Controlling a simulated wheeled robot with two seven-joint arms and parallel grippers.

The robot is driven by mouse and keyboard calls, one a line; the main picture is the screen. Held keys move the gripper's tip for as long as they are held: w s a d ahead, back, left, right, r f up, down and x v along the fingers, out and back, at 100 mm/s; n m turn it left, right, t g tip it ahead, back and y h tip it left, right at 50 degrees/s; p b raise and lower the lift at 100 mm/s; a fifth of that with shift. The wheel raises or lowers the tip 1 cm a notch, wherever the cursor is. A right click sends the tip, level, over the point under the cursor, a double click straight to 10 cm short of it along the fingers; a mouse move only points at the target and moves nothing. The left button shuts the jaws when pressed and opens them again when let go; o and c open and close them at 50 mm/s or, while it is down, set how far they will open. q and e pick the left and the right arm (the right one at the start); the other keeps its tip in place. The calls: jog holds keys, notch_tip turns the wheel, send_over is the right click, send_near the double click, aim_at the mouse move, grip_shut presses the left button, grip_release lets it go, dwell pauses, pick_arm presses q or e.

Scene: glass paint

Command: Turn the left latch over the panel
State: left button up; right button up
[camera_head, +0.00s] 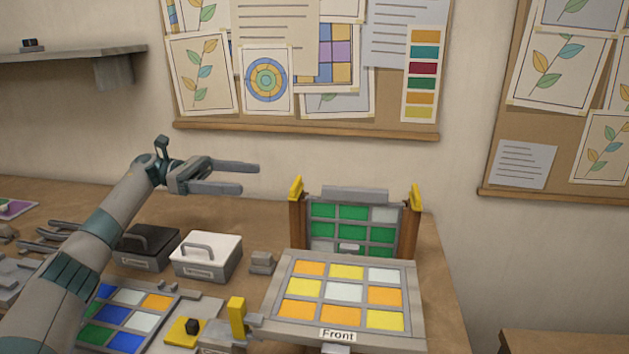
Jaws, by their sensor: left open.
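An upright panel (352,235) with green and pale panes stands between two brown posts at the back of the table. A yellow left latch (296,188) sits atop the left post, and a yellow right latch (415,197) atop the right post. Both point upward, apart from the panel's face. My left gripper (248,178) is open and empty, its fingers pointing right toward the left latch, with a gap between them. A flat panel (344,291) of yellow, orange and pale panes, labelled Front, lies before the upright one. My right gripper is out of view.
A black-lidded box (147,249) and a white box (205,256) stand left of the panels. A tray (177,306) of coloured panes lies front left, near a yellow upright piece (236,318). A pinboard (306,125) hangs behind. Space above the table is clear.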

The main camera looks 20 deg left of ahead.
pick_arm(q)
jog(key=shift+d, duration=0.15)
jog(key=p, duration=0.4)
send_near(313, 197)
jog(key=d+r, duration=0.4)
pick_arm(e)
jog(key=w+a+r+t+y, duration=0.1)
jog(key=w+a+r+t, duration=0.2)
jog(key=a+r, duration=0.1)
pick_arm(q)
jog(key=x, duration=0.1)
jog(key=p+x, duration=0.1)
jog(key=x, duration=0.1)
jog(key=w+p+x, duration=0.1)
jog(key=x, duration=0.1)
jog(key=shift+d+f, duration=0.1)
jog(key=shift+f, duration=0.15)
jog(key=shift+w+d+f, duration=0.1)
jog(key=shift+w+d, duration=0.05)
jog(key=shift+d, duration=0.2)
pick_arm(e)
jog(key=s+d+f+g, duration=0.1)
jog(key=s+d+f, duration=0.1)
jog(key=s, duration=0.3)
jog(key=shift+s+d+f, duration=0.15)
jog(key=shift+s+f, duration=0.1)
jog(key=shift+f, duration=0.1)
pick_arm(q)
jog(key=shift+c, duration=0.3)
jog(key=c, duration=1)
